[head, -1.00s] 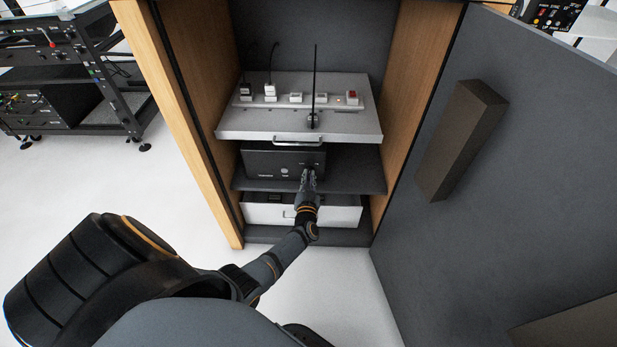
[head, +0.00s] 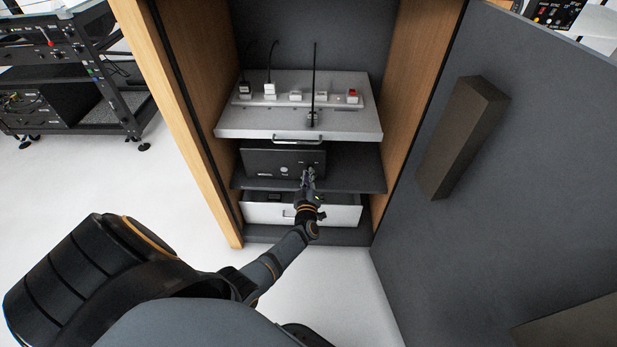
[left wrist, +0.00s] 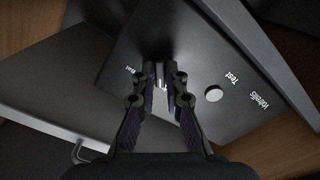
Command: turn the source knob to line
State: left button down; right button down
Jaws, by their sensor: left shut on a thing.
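The source knob (left wrist: 160,78) shows as a small light-coloured piece between my fingertips in the left wrist view. It sits on the front of a black box (head: 262,163) on the cabinet's middle shelf. My left gripper (head: 308,174) is at the right part of that front. In the left wrist view the gripper (left wrist: 160,72) is shut on the knob, one finger on each side. The fingers hide most of the knob and part of its lettering, so I cannot read which mark it points to. My right gripper is not in view.
A round white button (left wrist: 213,94) marked "Test" is beside the knob. A light grey drawer (head: 350,127) with plugs and a thin antenna sticks out above the box. A white-fronted unit (head: 345,215) is below. The open cabinet door (head: 540,180) stands at right.

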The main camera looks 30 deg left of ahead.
pick_arm(q)
jog(key=shift+f+n, duration=0.1)
jog(key=shift+n, duration=0.8)
jog(key=c, duration=1.4)
grip_release()
jog(key=v, duration=1.2)
jog(key=shift+d, duration=0.1)
